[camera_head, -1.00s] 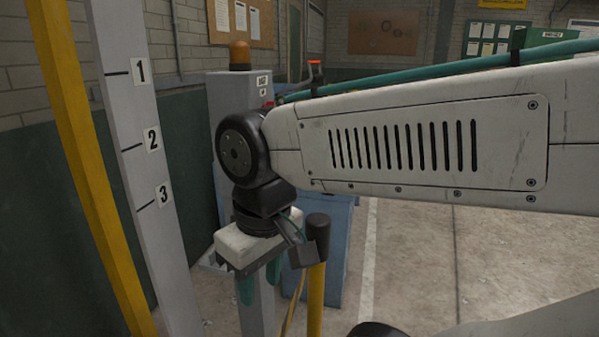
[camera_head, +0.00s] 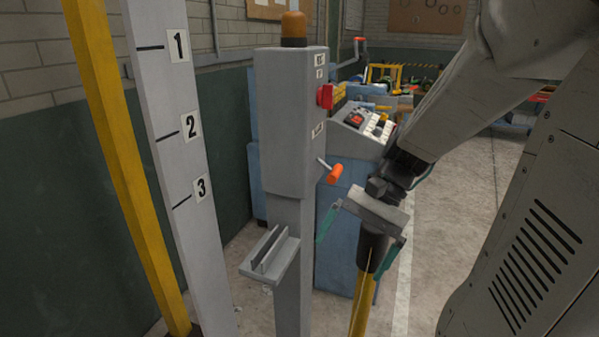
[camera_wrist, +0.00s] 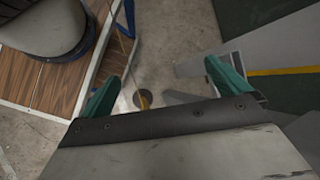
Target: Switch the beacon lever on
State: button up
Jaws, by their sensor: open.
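The beacon post is a grey column box (camera_head: 285,130) with an amber lamp (camera_head: 294,30) on top. The orange-handled lever (camera_head: 335,174) sticks out of the box's lower right side and slants downward to the right on a short metal shaft. A red knob (camera_head: 324,96) sits higher on the same side. My gripper (camera_head: 357,243) is below and right of the lever, apart from it, teal fingers spread and pointing down. It is empty. In the wrist view my gripper (camera_wrist: 165,88) shows both fingers wide apart above the floor; the lever is not visible there.
A yellow pole (camera_head: 363,300) with a black top stands close under my gripper. A grey slotted bracket (camera_head: 272,262) juts from the post. A numbered board (camera_head: 180,150) and yellow upright (camera_head: 120,150) stand left. A blue cabinet (camera_head: 340,205) with a control panel is behind.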

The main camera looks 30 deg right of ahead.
jog(key=w+d+f+m+t+y, duration=0.1)
jog(key=w+d+m+t+y, duration=0.4)
jog(key=w+d+m+t, duration=0.4)
jog(key=m+t+h, duration=0.1)
jog(key=m+t, duration=0.5)
jog(key=m, duration=0.3)
send_near(335, 171)
jog(key=w+f, duration=0.1)
jog(key=w, duration=0.2)
jog(key=x, duration=0.8)
jog(key=shift+s+a+f, duration=0.15)
jog(key=shift+s+a, duration=0.1)
